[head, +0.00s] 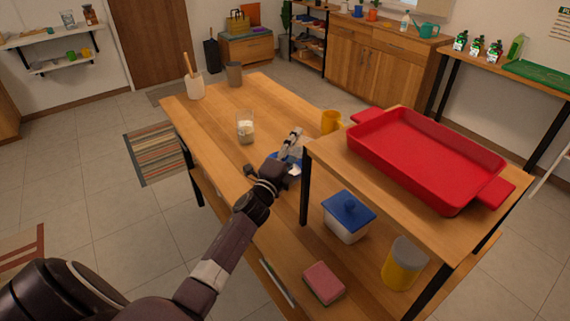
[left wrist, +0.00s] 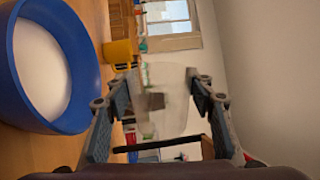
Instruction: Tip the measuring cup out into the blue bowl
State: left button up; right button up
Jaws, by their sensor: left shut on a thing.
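My left gripper (head: 292,138) reaches over the middle of the wooden table. It is shut on a clear, see-through measuring cup (left wrist: 170,90), which shows between the fingers in the left wrist view. The cup's tilt and contents are hard to make out. The blue bowl (left wrist: 88,62) is close beside the gripper in that view, with white material inside. In the head view the bowl (head: 287,156) is mostly hidden behind my gripper. My right gripper is not in view.
A clear container (head: 246,128) with pale contents stands left of the gripper. A yellow mug (head: 331,122) is near the raised shelf holding a red tray (head: 425,155). A white utensil crock (head: 195,86) and brown cup (head: 234,75) stand at the far end. The left tabletop is largely clear.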

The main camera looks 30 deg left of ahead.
pick_arm(q)
jog(key=r+p, duration=0.1)
jog(key=r+m+p, duration=0.1)
jog(key=p, duration=0.1)
jog(key=d+r+m+p, duration=0.1)
jog(key=r, duration=0.1)
jog(key=shift+w+h, duration=0.1)
jog(key=shift+h, duration=0.3)
jog(key=shift+f, duration=0.1)
jog(key=shift+r+p, duration=0.55)
jog(key=shift+p, duration=0.05)
notch_tip(320, 180, up, 12)
jog(key=d+m+p, duration=0.2)
jog(key=m+p, duration=0.1)
jog(key=p, duration=0.9)
notch_tip(320, 180, down, 4)
jog(key=m+b, duration=0.1)
jog(key=b, duration=0.1)
jog(key=m+b, duration=0.1)
jog(key=b, duration=0.2)
jog(key=shift+w+f+h, duration=0.1)
jog(key=shift+f+h, duration=0.15)
jog(key=shift+h, duration=0.05)
jog(key=d+r+m+g+h+p, duration=0.1)
jog(key=d+r+m+p, duration=0.6)
jog(key=r+m+p, duration=0.4)
jog(key=shift+w+r+m+p, duration=0.4)
jog(key=shift+w+r+p, duration=0.05)
jog(key=shift+r, duration=0.4)
